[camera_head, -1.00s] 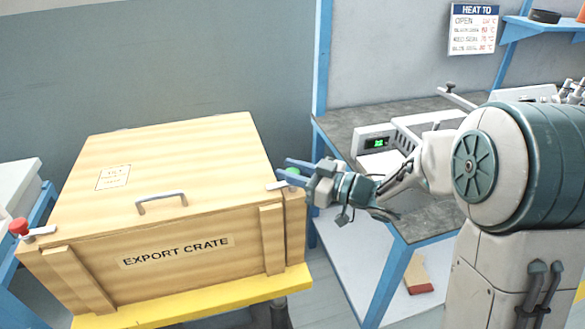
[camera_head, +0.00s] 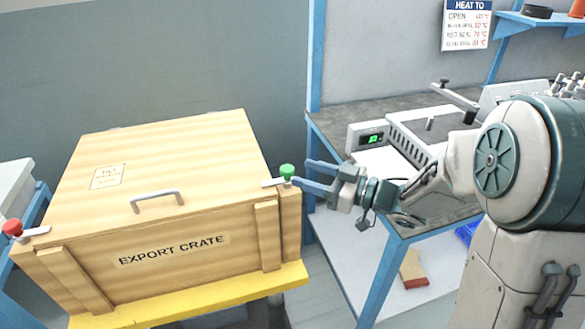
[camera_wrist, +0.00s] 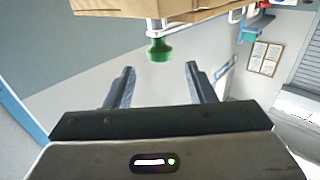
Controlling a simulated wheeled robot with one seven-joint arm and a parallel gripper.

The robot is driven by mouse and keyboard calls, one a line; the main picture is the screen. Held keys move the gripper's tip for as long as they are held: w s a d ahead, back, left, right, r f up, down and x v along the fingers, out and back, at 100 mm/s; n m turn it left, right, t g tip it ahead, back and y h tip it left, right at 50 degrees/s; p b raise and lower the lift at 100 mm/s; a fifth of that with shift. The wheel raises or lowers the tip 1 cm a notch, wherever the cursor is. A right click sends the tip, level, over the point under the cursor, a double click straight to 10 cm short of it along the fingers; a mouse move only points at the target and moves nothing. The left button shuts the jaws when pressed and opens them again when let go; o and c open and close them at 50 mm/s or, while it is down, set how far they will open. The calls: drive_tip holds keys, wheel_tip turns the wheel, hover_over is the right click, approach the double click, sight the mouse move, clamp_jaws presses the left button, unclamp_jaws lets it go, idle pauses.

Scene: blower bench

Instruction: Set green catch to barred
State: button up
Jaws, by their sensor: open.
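The green catch (camera_head: 286,172) is a green knob on a light metal lever at the right front corner of the wooden export crate (camera_head: 185,222). Its lever lies along the lid's corner, with the knob at the crate's right edge. My gripper (camera_head: 307,173) is open and empty, just right of the green knob. In the wrist view the green knob (camera_wrist: 159,49) is ahead of the two spread fingers (camera_wrist: 157,82), roughly between their lines and apart from them. A red-knobbed catch (camera_head: 14,229) is at the crate's left front corner.
The crate has a metal handle (camera_head: 158,200) on its lid and stands on a yellow-edged stand (camera_head: 190,305). A workbench (camera_head: 335,125) with a device and green display (camera_head: 375,139) is close behind and right of my gripper. Open floor lies between stand and bench.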

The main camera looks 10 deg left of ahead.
drive_tip(key=v, duration=0.8)
drive_tip(key=w+d+r+m+t+h+p, duration=0.3)
drive_tip(key=w+t+h, duration=0.1)
drive_tip(key=w+t, duration=0.15)
drive_tip(key=d+r+m+t+h+p, duration=0.3)
drive_tip(key=d+r+m+h+p, duration=0.2)
drive_tip(key=d+m+h, duration=0.55)
drive_tip(key=s+d+m+g+h+p, duration=0.1)
drive_tip(key=s+g, duration=0.4)
drive_tip(key=s, duration=0.5)
drive_tip(key=s+d+m+g+h+p, duration=0.1)
drive_tip(key=s+g+p, duration=0.3)
drive_tip(key=s, duration=0.7)
drive_tip(key=shift+d+r+g+h, duration=0.25)
drive_tip(key=shift+r+g+h, duration=0.15)
drive_tip(key=shift+h, duration=0.15)
drive_tip(key=shift+s, duration=0.1)
